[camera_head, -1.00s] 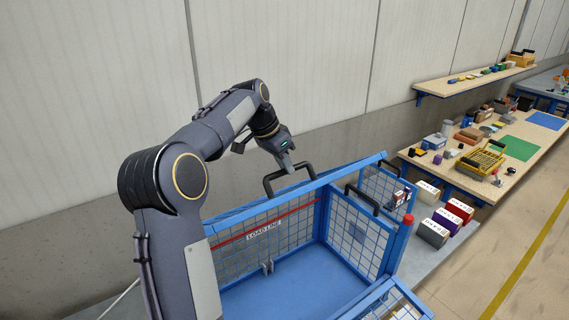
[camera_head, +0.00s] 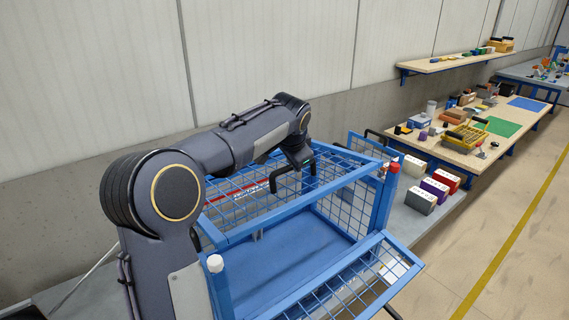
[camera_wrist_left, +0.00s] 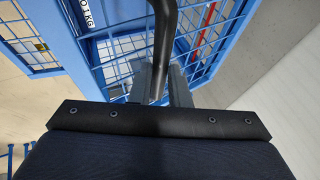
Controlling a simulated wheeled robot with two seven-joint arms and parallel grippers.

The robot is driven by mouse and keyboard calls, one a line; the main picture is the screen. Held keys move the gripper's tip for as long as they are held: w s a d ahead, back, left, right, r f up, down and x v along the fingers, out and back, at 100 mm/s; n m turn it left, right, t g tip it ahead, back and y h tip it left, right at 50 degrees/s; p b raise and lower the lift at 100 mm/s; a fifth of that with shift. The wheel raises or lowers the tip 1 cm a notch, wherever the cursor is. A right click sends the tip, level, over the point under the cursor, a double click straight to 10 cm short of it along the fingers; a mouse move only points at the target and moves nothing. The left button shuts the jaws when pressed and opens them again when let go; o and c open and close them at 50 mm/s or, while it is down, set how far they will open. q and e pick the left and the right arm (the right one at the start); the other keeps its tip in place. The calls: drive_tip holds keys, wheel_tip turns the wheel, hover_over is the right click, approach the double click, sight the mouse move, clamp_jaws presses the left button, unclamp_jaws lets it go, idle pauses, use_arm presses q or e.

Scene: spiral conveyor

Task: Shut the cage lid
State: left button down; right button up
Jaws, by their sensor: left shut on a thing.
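The blue cage (camera_head: 290,258) stands in front of me, its floor bare where it shows. Its lid (camera_head: 318,195), a blue mesh panel, slants over the back part of the cage and leaves the front part open. My left gripper (camera_head: 302,163) is shut on the lid's black handle (camera_head: 276,182). In the left wrist view the handle (camera_wrist_left: 163,38) runs between the fingers of my left gripper (camera_wrist_left: 160,85), with blue mesh behind it. My left forearm hides the lid's far left part. My right gripper is not in view.
The front mesh panel (camera_head: 352,285) leans outward. A red-capped post (camera_head: 393,167) and a white-capped post (camera_head: 215,263) stand at the cage's corners. Several boxes (camera_head: 435,188) sit to the right, before a cluttered workbench (camera_head: 460,157). A wall is close behind.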

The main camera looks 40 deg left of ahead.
sight(298, 183)
use_arm(q)
drive_tip(key=shift+y, duration=0.4)
drive_tip(key=f+b, duration=0.1)
drive_tip(key=d+f+b, duration=0.1)
drive_tip(key=f, duration=0.1)
drive_tip(key=f+b, duration=0.1)
drive_tip(key=shift+s+d+f, duration=0.25)
drive_tip(key=shift+d+f, duration=0.05)
drive_tip(key=shift+d, duration=0.05)
drive_tip(key=shift+r, duration=0.15)
drive_tip(key=c, duration=1.4)
unclamp_jaws()
drive_tip(key=shift+r, duration=0.1)
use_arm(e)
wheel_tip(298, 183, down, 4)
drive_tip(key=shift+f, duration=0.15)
use_arm(q)
drive_tip(key=shift+o, duration=0.2)
drive_tip(key=v, duration=0.7)
drive_tip(key=shift+s+r, duration=0.25)
drive_tip(key=shift+r, duration=0.05)
